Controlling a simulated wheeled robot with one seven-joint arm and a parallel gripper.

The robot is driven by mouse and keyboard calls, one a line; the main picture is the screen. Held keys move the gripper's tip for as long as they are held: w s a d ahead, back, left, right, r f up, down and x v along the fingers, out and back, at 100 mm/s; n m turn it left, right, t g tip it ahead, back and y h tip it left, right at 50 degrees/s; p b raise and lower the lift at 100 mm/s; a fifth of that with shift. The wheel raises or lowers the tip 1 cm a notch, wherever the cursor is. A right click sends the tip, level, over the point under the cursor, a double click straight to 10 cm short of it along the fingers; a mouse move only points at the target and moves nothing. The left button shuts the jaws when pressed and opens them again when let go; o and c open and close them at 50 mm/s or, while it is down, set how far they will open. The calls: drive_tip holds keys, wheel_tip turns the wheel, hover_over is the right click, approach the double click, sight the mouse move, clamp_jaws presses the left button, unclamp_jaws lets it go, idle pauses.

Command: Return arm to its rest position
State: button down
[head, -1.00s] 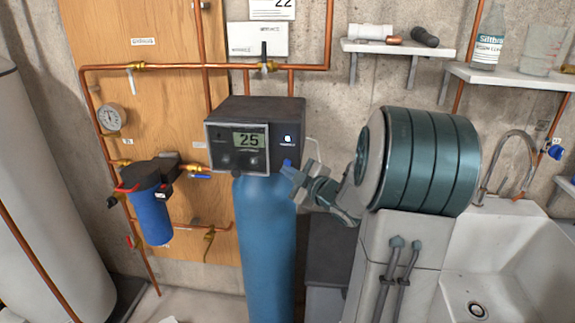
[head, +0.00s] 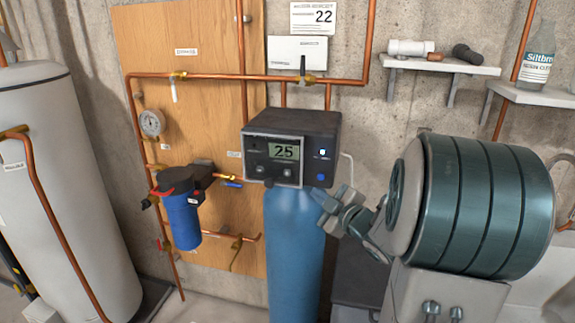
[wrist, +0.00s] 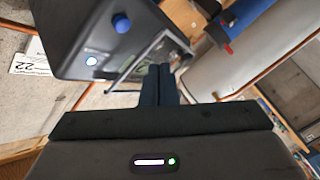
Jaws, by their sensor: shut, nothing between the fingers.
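My gripper (head: 328,205) is in front of the right side of the blue softener tank (head: 295,245), below the right end of the black control head (head: 292,150). The control head's display (head: 284,151) reads 25, with a blue knob and a small lit light on its right. In the wrist view my gripper's two fingers (wrist: 158,82) lie together, shut and empty. The control head (wrist: 95,40) fills the upper left of that view. I cannot tell the exact gap between fingertips and control head. My arm's large teal-banded link is at the right of the head view.
A blue filter housing (head: 182,218) hangs on the wooden panel among copper pipes (head: 215,76). A white tank (head: 65,170) stands at the left. Wall shelves with a bottle (head: 538,55) are at upper right. Open air lies between filter and softener.

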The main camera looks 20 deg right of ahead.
drive_tip(key=s+a+f+m+g+h, duration=0.1)
drive_tip(key=s+a+f+m+g, duration=0.2)
drive_tip(key=s+a+m+g, duration=0.3)
drive_tip(key=s+a+f+m+g+h, duration=0.2)
drive_tip(key=s+a+m+g, duration=0.4)
drive_tip(key=s, duration=1.1)
drive_tip(key=a+g, duration=0.1)
drive_tip(key=a, duration=0.2)
drive_tip(key=shift+s+a+f+g+h, duration=0.3)
drive_tip(key=shift+f+g, duration=0.1)
